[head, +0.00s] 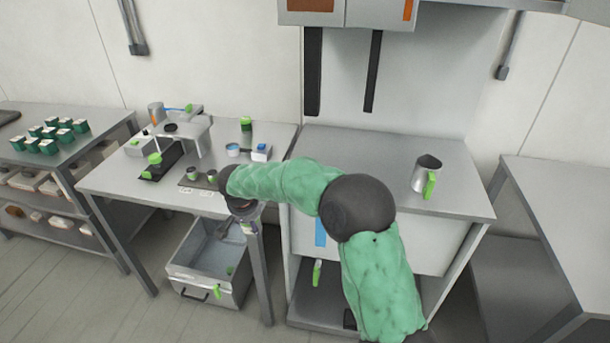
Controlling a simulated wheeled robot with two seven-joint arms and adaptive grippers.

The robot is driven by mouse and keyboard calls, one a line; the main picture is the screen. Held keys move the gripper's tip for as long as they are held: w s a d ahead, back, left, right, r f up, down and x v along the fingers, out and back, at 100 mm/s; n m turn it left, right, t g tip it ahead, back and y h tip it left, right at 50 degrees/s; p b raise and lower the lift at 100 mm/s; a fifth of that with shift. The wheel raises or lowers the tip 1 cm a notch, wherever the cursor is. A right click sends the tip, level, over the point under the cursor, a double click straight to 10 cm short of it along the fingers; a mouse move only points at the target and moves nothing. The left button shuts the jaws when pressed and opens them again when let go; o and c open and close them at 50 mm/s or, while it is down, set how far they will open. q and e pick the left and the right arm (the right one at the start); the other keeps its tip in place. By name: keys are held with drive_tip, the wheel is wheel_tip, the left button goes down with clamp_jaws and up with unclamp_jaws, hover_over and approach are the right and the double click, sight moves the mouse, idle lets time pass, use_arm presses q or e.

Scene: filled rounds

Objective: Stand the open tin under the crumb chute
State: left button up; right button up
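My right arm (376,270) comes in from the lower right and reaches left over the middle table's right edge. My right gripper (241,207) points down at the front right corner of that table; its fingers are too dark and small to read. My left gripper is not in view. I cannot tell for sure which thing is the open tin. No crumb chute is clearly recognisable; a grey stand (190,132) is on the middle table.
A metal bin (191,273) with a dark scoop-like thing stands open under the middle table. A metal jug with a green handle (427,170) stands on the right counter (350,150), mostly clear. Dark strips (313,75) hang from a hood. Small dark cups (192,174) sit near my gripper.

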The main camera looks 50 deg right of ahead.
drive_tip(key=s+d+m+g+b, duration=0.15)
drive_tip(key=d+m, duration=0.25)
drive_tip(key=d, duration=0.4)
use_arm(q)
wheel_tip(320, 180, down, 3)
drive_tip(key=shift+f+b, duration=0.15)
drive_tip(key=shift+b, duration=0.2)
use_arm(e)
drive_tip(key=s+a+f+n+t+y, duration=0.1)
drive_tip(key=a+f+n, duration=0.6)
drive_tip(key=a, duration=0.7)
drive_tip(key=s+a+f+n+t+y, duration=0.1)
drive_tip(key=s+a+f+n, duration=0.3)
drive_tip(key=a, duration=1.1)
wheel_tip(320, 180, down, 6)
drive_tip(key=n+y, duration=0.1)
drive_tip(key=n, duration=0.2)
drive_tip(key=shift+s+t+y, duration=0.3)
drive_tip(key=shift+s+t, duration=0.05)
drive_tip(key=shift+a+f, duration=0.1)
